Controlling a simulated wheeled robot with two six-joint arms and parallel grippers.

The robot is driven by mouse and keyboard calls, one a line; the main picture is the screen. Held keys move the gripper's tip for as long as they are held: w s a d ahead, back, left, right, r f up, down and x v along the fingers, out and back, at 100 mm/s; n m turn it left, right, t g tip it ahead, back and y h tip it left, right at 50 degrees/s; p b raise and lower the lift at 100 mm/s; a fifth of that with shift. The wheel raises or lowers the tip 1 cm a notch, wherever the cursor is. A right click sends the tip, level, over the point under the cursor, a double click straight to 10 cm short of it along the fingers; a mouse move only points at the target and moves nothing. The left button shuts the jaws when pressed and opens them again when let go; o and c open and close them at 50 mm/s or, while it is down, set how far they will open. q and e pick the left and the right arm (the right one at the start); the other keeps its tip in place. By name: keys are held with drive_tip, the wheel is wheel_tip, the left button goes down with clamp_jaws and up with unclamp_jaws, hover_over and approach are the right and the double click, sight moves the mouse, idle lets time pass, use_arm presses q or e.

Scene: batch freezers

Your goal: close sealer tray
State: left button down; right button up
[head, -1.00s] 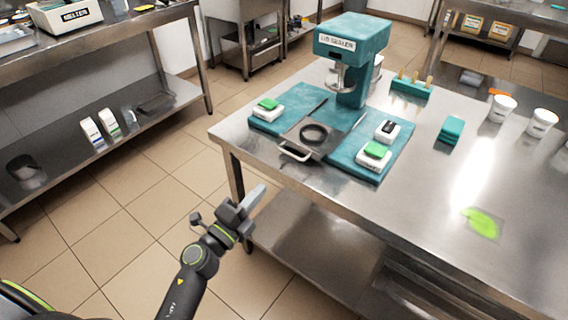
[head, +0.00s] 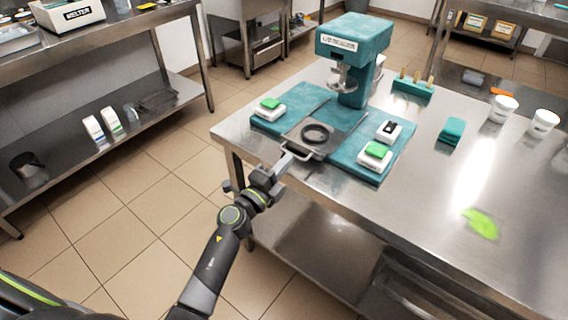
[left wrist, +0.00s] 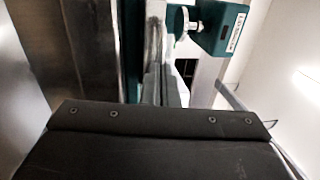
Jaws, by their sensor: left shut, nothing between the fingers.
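The teal lid sealer (head: 354,45) stands on the steel table, and its head also shows in the left wrist view (left wrist: 222,28). Its grey tray (head: 296,134), with a dark ring (head: 315,133) on it, sticks out in front of the sealer between the teal side pads. The fingers (left wrist: 163,88) point toward the sealer in the left wrist view. My right gripper is out of view.
Green-topped white switch boxes (head: 270,106) (head: 375,156) sit on the pads beside the tray. A teal rack (head: 412,87), a teal block (head: 453,130) and white tubs (head: 503,108) stand farther right. The table's front edge (head: 330,207) lies close to my left arm.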

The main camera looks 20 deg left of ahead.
sight(300, 148)
use_arm(q)
drive_tip(key=shift+f+b+x, duration=0.15)
drive_tip(key=shift+f+x, duration=0.05)
drive_tip(key=shift+x, duration=0.95)
drive_tip(key=shift+f+b+x, duration=0.15)
drive_tip(key=shift+f+x, duration=0.1)
drive_tip(key=shift+x, duration=0.95)
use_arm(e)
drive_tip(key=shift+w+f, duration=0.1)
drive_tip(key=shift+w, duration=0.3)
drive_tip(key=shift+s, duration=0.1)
